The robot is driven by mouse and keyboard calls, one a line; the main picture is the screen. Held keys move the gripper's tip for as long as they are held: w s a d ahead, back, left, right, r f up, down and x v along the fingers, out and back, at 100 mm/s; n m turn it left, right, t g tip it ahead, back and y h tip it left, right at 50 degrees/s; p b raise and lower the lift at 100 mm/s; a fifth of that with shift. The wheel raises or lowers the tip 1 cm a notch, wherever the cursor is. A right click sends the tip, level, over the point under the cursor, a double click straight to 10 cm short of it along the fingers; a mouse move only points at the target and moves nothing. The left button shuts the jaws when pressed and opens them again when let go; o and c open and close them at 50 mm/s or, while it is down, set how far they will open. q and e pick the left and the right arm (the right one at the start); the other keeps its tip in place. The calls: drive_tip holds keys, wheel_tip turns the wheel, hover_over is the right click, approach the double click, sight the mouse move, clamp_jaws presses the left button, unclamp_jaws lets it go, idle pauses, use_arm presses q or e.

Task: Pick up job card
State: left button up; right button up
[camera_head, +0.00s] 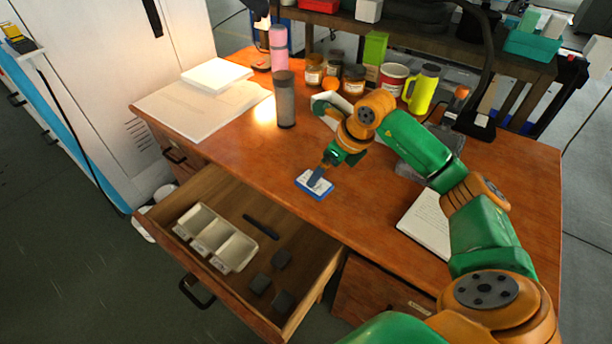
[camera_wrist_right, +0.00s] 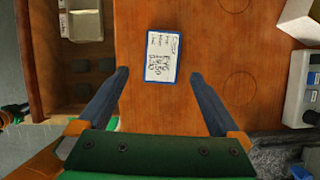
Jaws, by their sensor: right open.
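The job card (camera_head: 322,190) is a small white card with a blue border, lying flat on the wooden desk (camera_head: 420,160) near its front edge, behind the open drawer. In the right wrist view the card (camera_wrist_right: 161,58) shows handwriting. My right gripper (camera_head: 316,176) is just above the card, pointing down. In the wrist view its two dark fingers (camera_wrist_right: 160,80) are spread wide, with the card between and just beyond their tips, apart from both. Nothing is held. My left gripper does not show.
An open drawer (camera_head: 165,215) holds a pale compartment tray (camera_head: 214,238) and several dark blocks. A grey cylinder (camera_head: 285,100) and pink bottle (camera_head: 278,48) stand behind. Jars and a yellow mug (camera_head: 422,90) stand at the back; a notepad (camera_head: 428,222) lies right. Desk around the card is clear.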

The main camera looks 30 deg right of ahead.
sight(318, 185)
drive_tip(key=shift+s+d+f, duration=0.15)
drive_tip(key=shift+f, duration=0.1)
drive_tip(key=p+x, duration=0.1)
drive_tip(key=x, duration=0.5)
drive_tip(key=shift+w+f, duration=0.1)
drive_tip(key=shift+w, duration=0.2)
drive_tip(key=shift+s, duration=0.1)
drive_tip(key=shift+c, duration=0.2)
drive_tip(key=c, duration=1.3)
